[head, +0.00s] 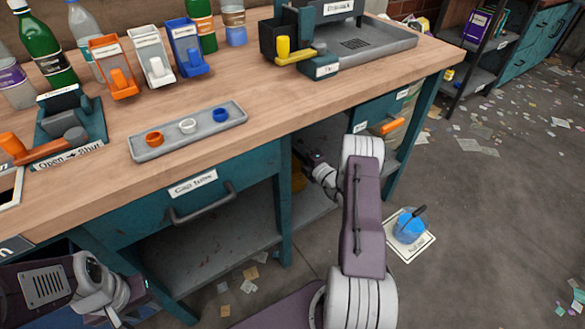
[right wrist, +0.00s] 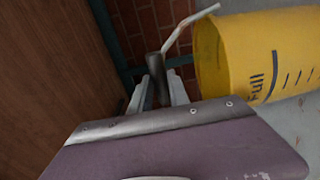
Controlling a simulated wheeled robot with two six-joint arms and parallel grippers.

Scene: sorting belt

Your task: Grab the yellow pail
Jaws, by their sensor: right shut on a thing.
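The yellow pail (right wrist: 265,55) appears tilted on its side at the right of the right wrist view, with "Full" and measuring marks on its wall. Its pale bail (right wrist: 187,24) runs to a dark handle grip (right wrist: 153,66). My right gripper (right wrist: 158,92) is shut on that handle grip, beside the pail. In the head view my right gripper (head: 318,165) reaches under the bench, and only a sliver of the yellow pail (head: 298,178) shows behind it. My left gripper (head: 138,292) is low at the left, and its jaw opening is unclear.
The wooden bench (head: 290,95) stands over a drawer (head: 190,190) and a lower shelf (head: 215,255). A blue pail (head: 409,228) stands on a white floor mat (head: 423,250) to the right. Paper scraps litter the floor; the right side is mostly open.

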